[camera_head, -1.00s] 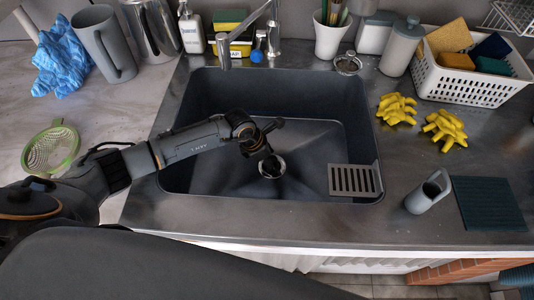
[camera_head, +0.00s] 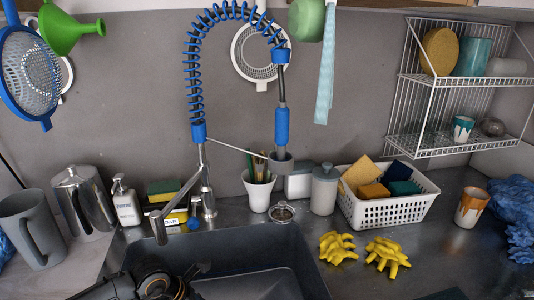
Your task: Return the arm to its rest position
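My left arm comes in at the bottom left of the head view. My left gripper (camera_head: 192,274) is dark and sits over the left part of the dark sink (camera_head: 250,247), cut off in part by the bottom edge. It is too small and dark to tell if its fingers are open or shut, and I see nothing held in it. My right gripper is not in view.
The faucet (camera_head: 207,192) with a blue spring hose rises behind the sink. A grey pitcher (camera_head: 30,228) and metal kettle (camera_head: 84,203) stand left. Yellow gloves (camera_head: 386,255), a white basket (camera_head: 390,210) and an orange-and-white cup (camera_head: 471,208) are on the right. A wire rack (camera_head: 437,112) hangs above.

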